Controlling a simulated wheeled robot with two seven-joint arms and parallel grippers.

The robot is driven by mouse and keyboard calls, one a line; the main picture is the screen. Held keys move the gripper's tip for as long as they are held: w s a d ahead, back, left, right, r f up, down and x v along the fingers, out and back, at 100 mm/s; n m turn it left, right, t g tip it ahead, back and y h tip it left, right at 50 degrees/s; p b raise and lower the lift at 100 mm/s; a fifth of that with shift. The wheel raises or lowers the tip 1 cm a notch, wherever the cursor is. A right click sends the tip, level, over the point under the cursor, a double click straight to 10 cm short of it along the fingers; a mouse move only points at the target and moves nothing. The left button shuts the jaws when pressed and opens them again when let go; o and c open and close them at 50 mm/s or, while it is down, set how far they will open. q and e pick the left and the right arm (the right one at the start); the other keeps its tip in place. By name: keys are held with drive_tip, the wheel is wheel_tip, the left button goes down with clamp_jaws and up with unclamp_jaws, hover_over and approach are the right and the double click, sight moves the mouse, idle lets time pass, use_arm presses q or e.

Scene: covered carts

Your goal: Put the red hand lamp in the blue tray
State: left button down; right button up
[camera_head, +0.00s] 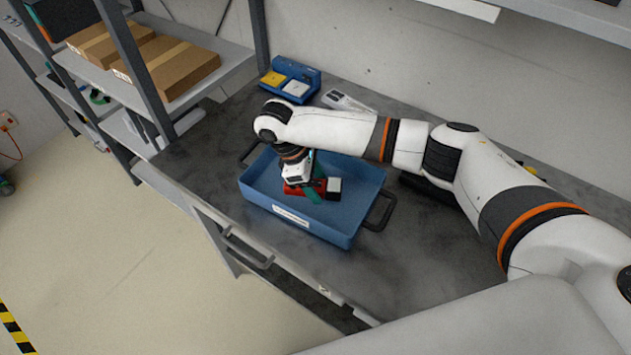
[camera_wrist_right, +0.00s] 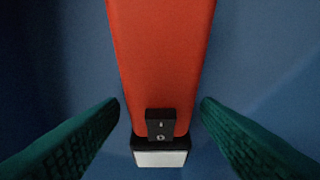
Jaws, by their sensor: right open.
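The blue tray (camera_head: 345,222) stands on the dark worktop, with black handles at its ends. The red hand lamp (camera_head: 292,188) lies inside the tray, partly hidden by my right gripper (camera_head: 312,192). Its white end (camera_head: 334,185) points right. In the right wrist view, the lamp's red body (camera_wrist_right: 162,60) runs down the middle to a black switch part and a white end, with blue tray floor around it. My right gripper (camera_wrist_right: 160,105) is open, with one green finger on each side of the lamp and a visible gap to both. My left gripper is not in view.
A blue holder (camera_head: 290,80) with yellow and white items stands at the back of the worktop (camera_head: 440,270), near a grey-white device (camera_head: 347,101). Shelves with cardboard boxes (camera_head: 165,62) rise at left. The worktop in front of my right arm is clear.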

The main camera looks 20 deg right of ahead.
drive_tip(key=v, duration=1.2)
